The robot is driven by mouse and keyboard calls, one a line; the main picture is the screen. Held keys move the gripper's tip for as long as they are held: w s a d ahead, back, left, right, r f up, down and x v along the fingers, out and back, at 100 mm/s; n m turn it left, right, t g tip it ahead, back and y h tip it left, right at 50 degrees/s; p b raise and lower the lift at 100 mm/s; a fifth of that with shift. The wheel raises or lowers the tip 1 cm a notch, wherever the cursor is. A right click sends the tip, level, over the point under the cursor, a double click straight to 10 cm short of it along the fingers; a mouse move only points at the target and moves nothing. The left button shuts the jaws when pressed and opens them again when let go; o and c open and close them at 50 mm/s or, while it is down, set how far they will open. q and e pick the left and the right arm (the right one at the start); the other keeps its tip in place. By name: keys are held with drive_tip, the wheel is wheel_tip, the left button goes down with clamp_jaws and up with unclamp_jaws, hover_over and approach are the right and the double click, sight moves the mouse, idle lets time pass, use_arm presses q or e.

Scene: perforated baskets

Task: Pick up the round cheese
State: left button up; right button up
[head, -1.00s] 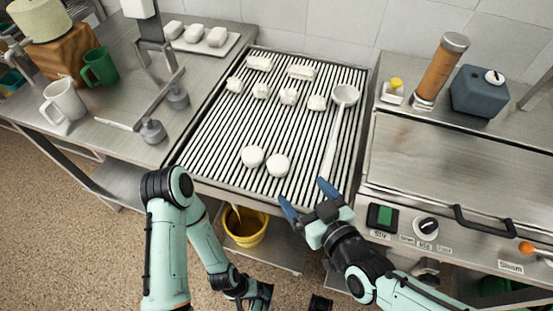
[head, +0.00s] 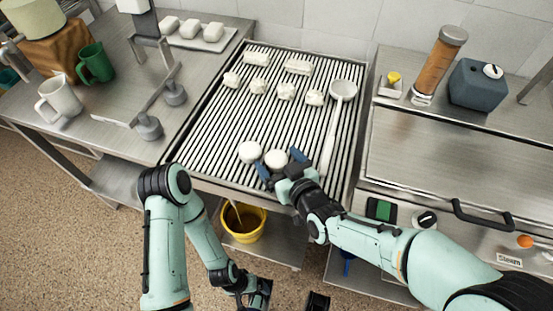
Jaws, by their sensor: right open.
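Two round white cheeses lie side by side near the front of the slatted draining rack. The left round cheese (head: 249,152) is clear of my grippers. The right round cheese (head: 275,158) is at the fingertips of my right gripper (head: 280,164). That gripper is open, with one blue finger to the left front of this cheese and the other to its right. I cannot tell whether the fingers touch it. My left gripper (head: 260,295) hangs low at the bottom edge, away from the rack, and its jaws are unclear.
Several white blocks stand further back on the rack (head: 213,129). A long white ladle (head: 334,115) lies along its right side. Mugs (head: 95,62) and a metal frame with weights (head: 149,127) are on the left table. A yellow bucket (head: 244,224) is below.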

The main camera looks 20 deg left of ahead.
drive_tip(key=shift+c, duration=0.3)
drive_tip(key=c, duration=1.2)
drive_tip(key=shift+r, duration=0.15)
